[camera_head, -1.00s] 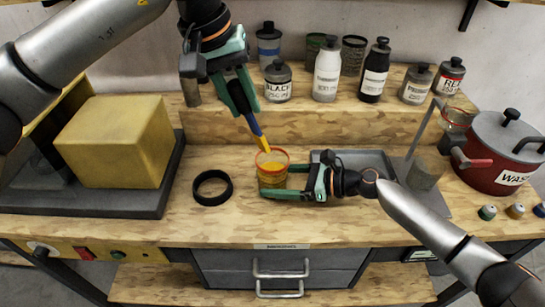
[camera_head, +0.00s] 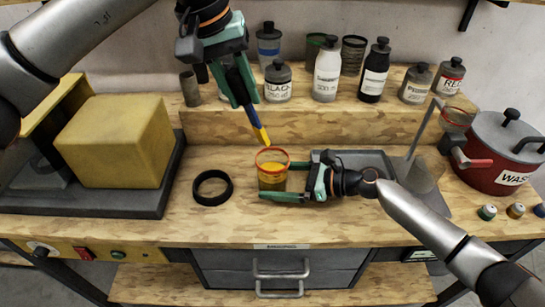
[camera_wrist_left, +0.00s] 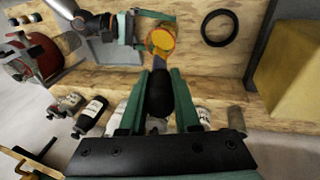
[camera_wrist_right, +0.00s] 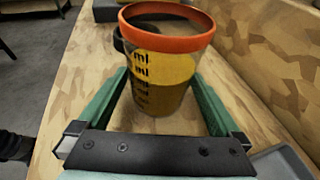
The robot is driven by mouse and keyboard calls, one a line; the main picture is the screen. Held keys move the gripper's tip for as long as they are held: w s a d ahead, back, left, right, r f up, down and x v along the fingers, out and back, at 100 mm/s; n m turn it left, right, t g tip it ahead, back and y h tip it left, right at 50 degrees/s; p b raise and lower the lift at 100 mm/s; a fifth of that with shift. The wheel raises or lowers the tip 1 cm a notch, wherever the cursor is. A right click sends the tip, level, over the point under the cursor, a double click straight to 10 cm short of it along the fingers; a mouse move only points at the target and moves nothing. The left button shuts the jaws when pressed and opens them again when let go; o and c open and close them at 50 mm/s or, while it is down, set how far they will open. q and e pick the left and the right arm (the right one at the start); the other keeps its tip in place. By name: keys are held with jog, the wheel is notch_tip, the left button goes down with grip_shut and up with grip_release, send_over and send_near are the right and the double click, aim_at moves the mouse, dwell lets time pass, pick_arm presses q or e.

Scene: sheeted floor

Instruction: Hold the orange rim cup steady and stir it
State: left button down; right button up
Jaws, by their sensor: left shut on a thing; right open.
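The orange rim cup (camera_head: 272,177) stands upright on the wooden bench, clear-walled with marks and yellow-orange liquid inside. It fills the middle of the right wrist view (camera_wrist_right: 160,88). My right gripper (camera_head: 281,180) is open, with one finger on each side of the cup; clear contact does not show. My left gripper (camera_head: 243,92) is shut on a stirring tool (camera_head: 258,127) with a dark blue handle and yellow tip. The tip points down and appears just above the cup's rim. In the left wrist view, the tool's dark handle (camera_wrist_left: 158,95) sits between the fingers, its tip overlapping the cup (camera_wrist_left: 160,40).
A black ring (camera_head: 212,188) lies left of the cup. A yellow block (camera_head: 115,140) sits on a dark base at left. A grey tray (camera_head: 352,160) and a red pot (camera_head: 497,150) are to the right. Several bottles, including a white one (camera_head: 326,75), stand on the raised shelf behind.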

jog(key=shift+d, duration=0.1)
jog(key=v, duration=1.2)
jog(key=shift+s, duration=0.1)
